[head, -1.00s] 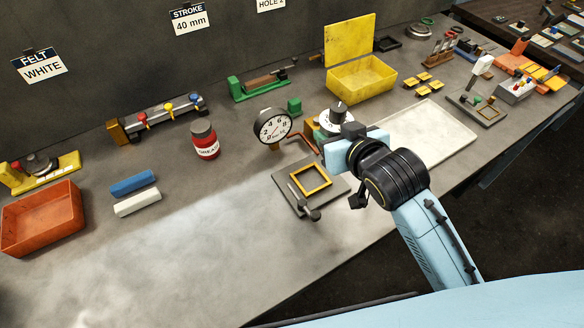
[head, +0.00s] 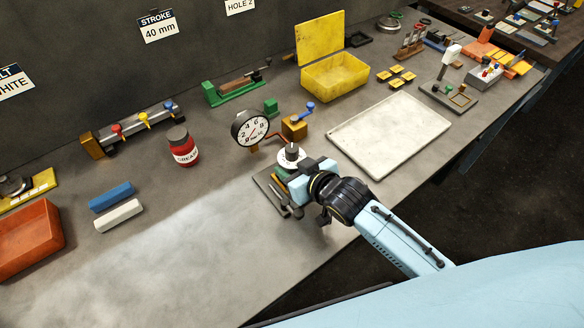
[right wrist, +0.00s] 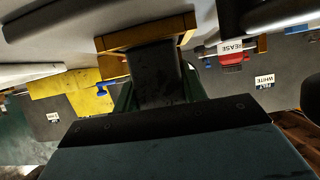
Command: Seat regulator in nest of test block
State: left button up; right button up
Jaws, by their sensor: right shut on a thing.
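The regulator (head: 291,155), with a black knob on a white round face and a greenish body, is held upright by my right gripper (head: 298,174), which is shut on it. It is over the test block (head: 264,183), a grey plate with a small clamp handle at its front. The regulator and gripper hide the nest in the head view. In the right wrist view a brass-coloured frame (right wrist: 140,38), seemingly the nest, shows close beyond the dark finger. I cannot tell whether the regulator touches it. My left gripper is out of view.
A dial gauge (head: 250,128) and a brass block with a blue handle (head: 296,125) stand just behind. A white tray (head: 433,143) lies to the right. A red grease jar (head: 183,150) and blue and white bars stand left.

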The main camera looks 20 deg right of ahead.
dwell(0.3)
jog(key=o, duration=1.3)
jog(key=shift+f, duration=0.15)
jog(key=shift+o, duration=0.2)
jog(key=shift+r, duration=0.25)
jog(key=p+v, duration=0.1)
jog(key=v, duration=1.1)
jog(key=shift+f, duration=0.15)
